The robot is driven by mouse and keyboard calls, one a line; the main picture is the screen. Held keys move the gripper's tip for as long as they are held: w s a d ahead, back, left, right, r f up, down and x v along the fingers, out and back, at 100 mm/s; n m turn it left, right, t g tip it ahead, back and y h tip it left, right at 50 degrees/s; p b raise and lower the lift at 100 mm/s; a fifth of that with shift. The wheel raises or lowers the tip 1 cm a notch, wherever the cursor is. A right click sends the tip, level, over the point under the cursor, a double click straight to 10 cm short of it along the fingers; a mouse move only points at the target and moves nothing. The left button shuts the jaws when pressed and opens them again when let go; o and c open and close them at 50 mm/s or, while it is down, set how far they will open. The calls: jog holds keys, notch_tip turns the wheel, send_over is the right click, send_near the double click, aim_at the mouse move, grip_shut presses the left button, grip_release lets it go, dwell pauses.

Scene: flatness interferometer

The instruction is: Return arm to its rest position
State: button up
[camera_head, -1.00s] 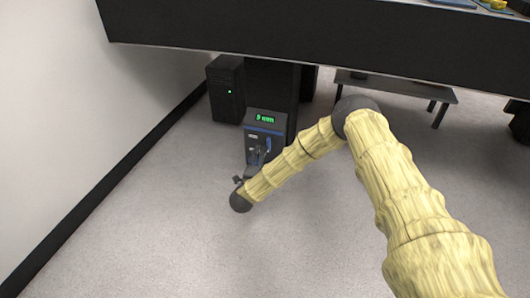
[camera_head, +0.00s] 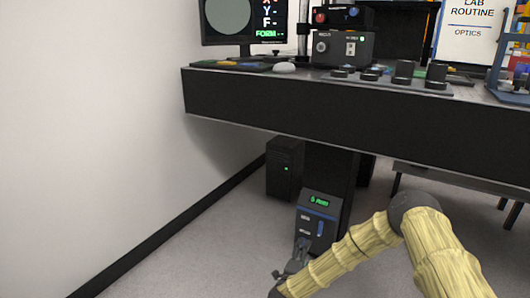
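My arm (camera_head: 440,255) comes in from the lower right, wrapped in a yellow sleeve with dark joints. It bends at a dark elbow and runs down to the left. My gripper (camera_head: 296,258) is at the bottom of the view, just in front of a dark box with a green display (camera_head: 319,215). It points up toward the box. Its fingers are small and dark, and I cannot tell whether they are open or shut, or whether they touch the box.
A black-fronted table (camera_head: 330,127) spans the view above the arm. On it stand a monitor (camera_head: 229,20), a control unit (camera_head: 343,48), several dark round pieces and a white mouse (camera_head: 284,68). A computer tower (camera_head: 284,168) stands below. A white wall (camera_head: 90,130) is left; the floor at left is clear.

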jog(key=s+a+f+n+g+y, duration=0.25)
jog(key=s+f+n, duration=0.2)
jog(key=s, duration=0.35)
jog(key=s+a+f+n+g+y+p, duration=0.1)
jog(key=s+a+f+n+g+y, duration=0.1)
jog(key=s+f+n+y, duration=0.45)
jog(key=s+a+f+n+g, duration=0.2)
jog(key=s+n, duration=0.1)
jog(key=s, duration=0.6)
jog(key=s+d+r+n+g, duration=0.1)
jog(key=s+d+n+g, duration=0.2)
jog(key=s, duration=0.6)
jog(key=s+d+r+n+g, duration=0.1)
jog(key=s+d+n+g, duration=0.15)
jog(key=s, duration=0.75)
jog(key=s+d+n+g, duration=0.3)
jog(key=s+d, duration=0.1)
jog(key=s, duration=0.5)
notch_tip(320, 180, up, 39)
jog(key=s+p, duration=0.1)
jog(key=p, duration=3.7)
jog(key=shift+s+d+h+p, duration=0.2)
jog(key=shift+d+h+p, duration=0.1)
jog(key=shift+p, duration=0.1)
